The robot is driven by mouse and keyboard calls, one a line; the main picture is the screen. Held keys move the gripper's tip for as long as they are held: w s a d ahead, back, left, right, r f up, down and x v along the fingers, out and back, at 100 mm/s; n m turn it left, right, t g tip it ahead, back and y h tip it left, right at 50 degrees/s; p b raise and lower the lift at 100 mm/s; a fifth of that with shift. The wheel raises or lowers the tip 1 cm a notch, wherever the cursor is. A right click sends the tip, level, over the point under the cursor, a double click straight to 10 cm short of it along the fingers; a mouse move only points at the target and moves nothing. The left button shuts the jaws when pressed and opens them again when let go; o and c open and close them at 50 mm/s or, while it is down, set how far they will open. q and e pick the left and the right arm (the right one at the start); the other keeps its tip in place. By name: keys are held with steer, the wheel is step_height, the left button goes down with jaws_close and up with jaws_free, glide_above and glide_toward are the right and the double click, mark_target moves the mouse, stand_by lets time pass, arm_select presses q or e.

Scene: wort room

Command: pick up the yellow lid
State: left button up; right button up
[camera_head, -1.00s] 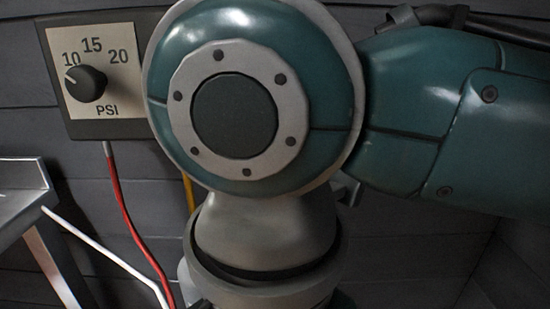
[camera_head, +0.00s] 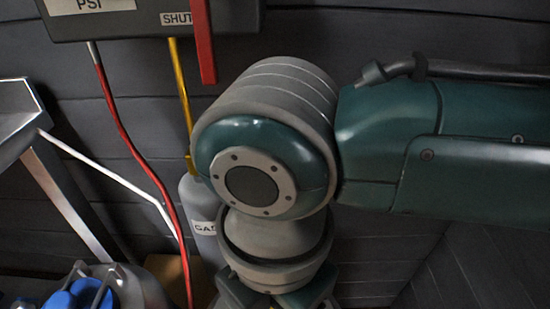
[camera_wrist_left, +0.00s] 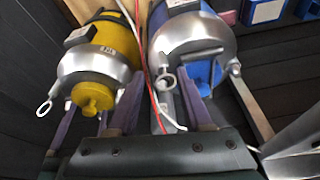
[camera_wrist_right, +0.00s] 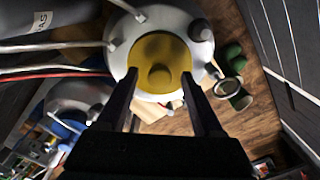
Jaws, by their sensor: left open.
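The yellow lid (camera_wrist_right: 165,50) is a round disc with a knob, on the grey top of a vessel (camera_wrist_right: 128,28) in the right wrist view. My right gripper (camera_wrist_right: 160,80) is open, its two dark fingers apart over the lid's near edge, one on either side of the knob. I cannot tell whether they touch it. The lid also shows in the left wrist view (camera_wrist_left: 93,94), on a yellow vessel with a silver collar (camera_wrist_left: 95,62). My left gripper (camera_wrist_left: 160,95) is open and empty. In the head view my right arm hides the lid.
A blue vessel (camera_wrist_left: 205,72) stands beside the yellow one. A grey gas bottle (camera_head: 203,215) stands by the wall, with red (camera_head: 135,150) and yellow hoses (camera_head: 183,105). A metal stand (camera_head: 60,185) is at the left. Wooden floor (camera_wrist_right: 225,45) shows right of the lid.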

jaws_close()
stand_by(0.3)
stand_by(0.3)
